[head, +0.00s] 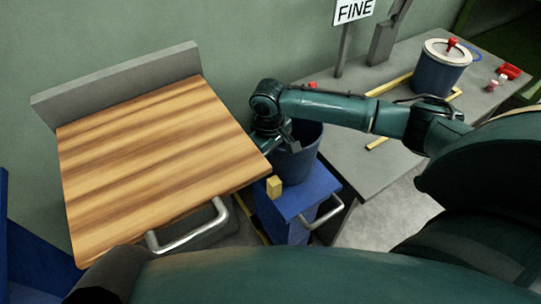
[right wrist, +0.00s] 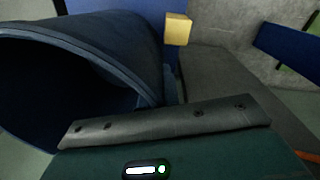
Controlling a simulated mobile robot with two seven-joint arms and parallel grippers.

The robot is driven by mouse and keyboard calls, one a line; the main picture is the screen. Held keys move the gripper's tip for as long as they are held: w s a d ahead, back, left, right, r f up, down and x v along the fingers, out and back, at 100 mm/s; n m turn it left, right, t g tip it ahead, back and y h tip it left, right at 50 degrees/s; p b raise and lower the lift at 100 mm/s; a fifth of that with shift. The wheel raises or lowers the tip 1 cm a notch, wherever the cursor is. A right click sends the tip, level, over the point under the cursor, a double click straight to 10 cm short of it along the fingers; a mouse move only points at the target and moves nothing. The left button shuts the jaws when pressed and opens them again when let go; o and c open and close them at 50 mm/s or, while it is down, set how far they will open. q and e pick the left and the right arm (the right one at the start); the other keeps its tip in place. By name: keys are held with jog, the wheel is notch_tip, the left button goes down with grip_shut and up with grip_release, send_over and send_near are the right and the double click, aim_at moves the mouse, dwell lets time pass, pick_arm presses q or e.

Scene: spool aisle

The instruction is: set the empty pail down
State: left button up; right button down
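The pail (head: 305,150) is dark blue and open at the top, over the small blue stand (head: 312,193) between the wooden-topped surface and the grey bench. The part of its inside that shows looks dark and empty. My right gripper (head: 284,141) is at its left rim and appears shut on the wall; the fingertips are partly hidden. In the right wrist view the pail (right wrist: 85,50) fills the left, and its wall runs behind the edge of my gripper. I cannot tell whether its base touches the stand. My left gripper is not in view.
A yellow block (head: 273,187) is at the stand's front left corner. The wooden top (head: 150,160) is bare. On the grey bench (head: 350,160) stand a lidded blue pail (head: 438,76) with a red knob, a red tray (head: 509,71) and yellow strips. A sign reads FINE (head: 354,11).

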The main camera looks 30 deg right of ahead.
jog(key=c, duration=2.1)
grip_release()
jog(key=shift+f, duration=0.1)
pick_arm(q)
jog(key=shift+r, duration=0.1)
pick_arm(e)
jog(key=o, duration=0.5)
jog(key=shift+c, duration=0.2)
